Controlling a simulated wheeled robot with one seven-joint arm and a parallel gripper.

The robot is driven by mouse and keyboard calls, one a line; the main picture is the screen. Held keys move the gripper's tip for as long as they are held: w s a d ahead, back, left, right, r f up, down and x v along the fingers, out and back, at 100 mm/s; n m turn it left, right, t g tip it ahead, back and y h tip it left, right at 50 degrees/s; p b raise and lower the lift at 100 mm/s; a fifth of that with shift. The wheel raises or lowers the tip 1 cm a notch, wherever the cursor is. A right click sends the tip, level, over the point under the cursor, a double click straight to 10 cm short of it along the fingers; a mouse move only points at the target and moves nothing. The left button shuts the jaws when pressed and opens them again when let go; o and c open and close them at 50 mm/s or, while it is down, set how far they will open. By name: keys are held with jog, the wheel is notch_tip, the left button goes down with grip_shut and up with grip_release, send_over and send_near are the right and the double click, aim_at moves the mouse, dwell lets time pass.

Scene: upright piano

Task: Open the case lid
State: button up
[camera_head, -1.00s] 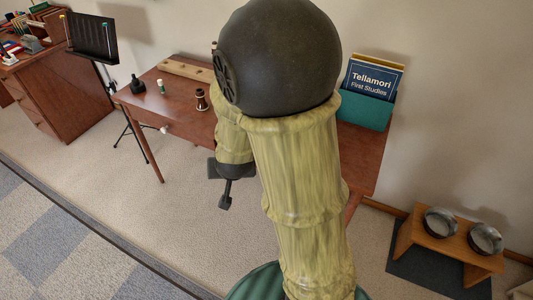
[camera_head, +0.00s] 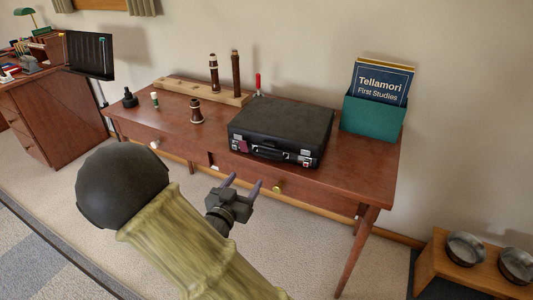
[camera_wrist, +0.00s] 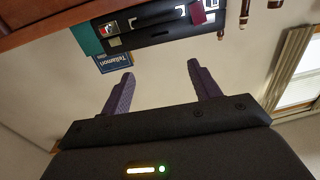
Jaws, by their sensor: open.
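The black case (camera_head: 282,128) lies flat on the wooden table with its lid down. Its front faces me, with silver latches, a handle and a dark red tag. My gripper (camera_head: 241,184) is in front of the table and below the case's front, apart from both. Its two purple fingers are spread and empty. In the wrist view the open fingers (camera_wrist: 158,82) point toward the case (camera_wrist: 150,25), which looks upside down there with its latches and red tag showing. The inside of the case is hidden.
The table (camera_head: 340,172) has drawers with round knobs along its front. A green book holder (camera_head: 372,117) stands right of the case. Dark wooden instrument pieces and a wooden peg stand (camera_head: 181,86) are at the left. A low bowl stand (camera_head: 455,277) is on the floor at right.

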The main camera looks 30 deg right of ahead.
aim_at(268, 145)
jog(key=b+x, duration=0.2)
jog(key=x, duration=1.5)
jog(key=shift+w+d, duration=0.1)
jog(key=shift+w, duration=0.1)
grip_shut()
